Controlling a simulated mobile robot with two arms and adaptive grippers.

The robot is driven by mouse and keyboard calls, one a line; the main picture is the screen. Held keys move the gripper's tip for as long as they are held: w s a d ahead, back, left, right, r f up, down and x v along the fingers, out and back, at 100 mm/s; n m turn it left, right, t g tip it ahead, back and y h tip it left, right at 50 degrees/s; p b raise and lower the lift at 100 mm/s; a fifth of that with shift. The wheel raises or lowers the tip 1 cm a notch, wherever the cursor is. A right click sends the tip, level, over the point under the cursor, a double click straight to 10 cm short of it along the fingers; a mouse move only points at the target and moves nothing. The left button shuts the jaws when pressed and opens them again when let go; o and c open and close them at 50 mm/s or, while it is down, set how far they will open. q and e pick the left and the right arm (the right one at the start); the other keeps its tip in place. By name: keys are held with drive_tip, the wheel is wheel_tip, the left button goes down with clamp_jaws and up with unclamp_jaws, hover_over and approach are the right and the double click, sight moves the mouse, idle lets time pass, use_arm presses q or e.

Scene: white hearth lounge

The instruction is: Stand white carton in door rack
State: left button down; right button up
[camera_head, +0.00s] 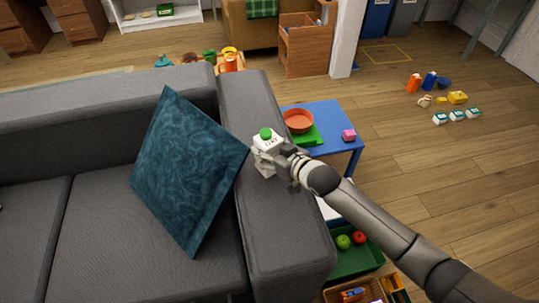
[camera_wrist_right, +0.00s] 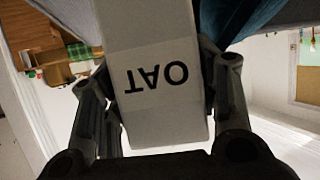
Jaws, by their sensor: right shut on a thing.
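The white carton (camera_head: 266,155) has a green cap and dark lettering. My right gripper (camera_head: 282,163) is shut on it, over the sofa's right armrest in the head view. The carton looks close to upright there; I cannot tell whether its base touches the armrest. In the right wrist view the carton (camera_wrist_right: 155,75) fills the middle, with the word OAT upside down, between the fingers of the right gripper (camera_wrist_right: 160,95). No door rack can be made out. My left gripper is not in view.
A grey sofa (camera_head: 85,245) with a teal cushion (camera_head: 185,170) fills the left. A green crate (camera_head: 360,262) holds fruit below. Several small items lie on the floor at right.

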drive_tip(key=shift+f, duration=0.85)
drive_tip(key=shift+f, duration=0.15)
drive_tip(key=o, duration=1.4)
drive_tip(key=shift+s, duration=0.1)
